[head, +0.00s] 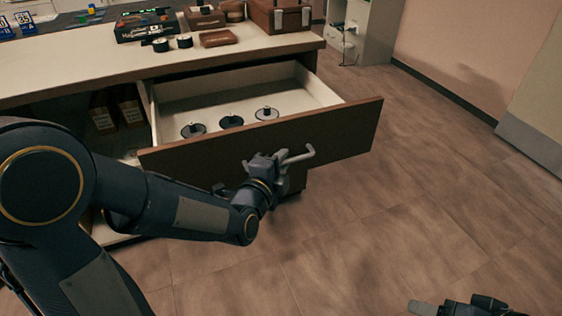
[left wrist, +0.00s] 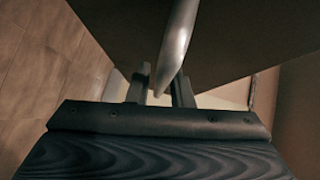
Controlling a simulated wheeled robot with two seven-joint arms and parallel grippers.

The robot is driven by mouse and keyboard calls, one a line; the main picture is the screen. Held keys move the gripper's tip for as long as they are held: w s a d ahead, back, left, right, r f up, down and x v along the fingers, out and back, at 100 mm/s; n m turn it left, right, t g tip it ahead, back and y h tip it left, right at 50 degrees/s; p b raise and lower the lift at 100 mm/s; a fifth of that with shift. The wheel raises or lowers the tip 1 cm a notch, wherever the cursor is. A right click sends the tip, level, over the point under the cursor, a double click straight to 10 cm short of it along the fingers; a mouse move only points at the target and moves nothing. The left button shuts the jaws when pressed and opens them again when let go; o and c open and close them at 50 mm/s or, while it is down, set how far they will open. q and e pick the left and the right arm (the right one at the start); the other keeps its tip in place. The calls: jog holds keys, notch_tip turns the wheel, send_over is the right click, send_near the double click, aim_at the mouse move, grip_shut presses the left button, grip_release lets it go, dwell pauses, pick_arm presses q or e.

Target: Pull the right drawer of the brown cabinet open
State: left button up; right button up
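The brown cabinet (head: 60,78) has its right drawer (head: 330,143) pulled well out, with its pale inside showing. Several small dark round things (head: 231,121) lie in it. A light grey bar handle (head: 299,156) is on the drawer front; it also shows in the left wrist view (left wrist: 176,45). The fingers partly hide the handle. My right gripper (head: 470,306) is cut off at the bottom right, apart from the cabinet; its finger state is unclear.
The cabinet top carries a dark box (head: 145,27), a brown case (head: 279,15), a brown wallet-like thing (head: 218,38) and small black rolls (head: 185,41). An open compartment with boxes (head: 103,113) is left of the drawer. The floor (head: 400,215) to the right is clear.

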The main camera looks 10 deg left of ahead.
pick_arm(q)
jog(key=p+v, duration=0.2)
jog(key=v, duration=0.5)
jog(key=shift+s, duration=0.4)
jog(key=shift+a, duration=0.1)
jog(key=s+a+f+n+g, duration=0.1)
jog(key=s+a+n+g, duration=0.35)
jog(key=s+n, duration=0.5)
jog(key=s+a+f+n+g, duration=0.1)
jog(key=s+a+n+g, duration=0.3)
jog(key=s+n, duration=0.55)
notch_tip(320, 180, up, 30)
jog(key=n+g+p, duration=0.1)
jog(key=g+p, duration=0.1)
jog(key=p, duration=2.8)
jog(key=shift+d, duration=0.45)
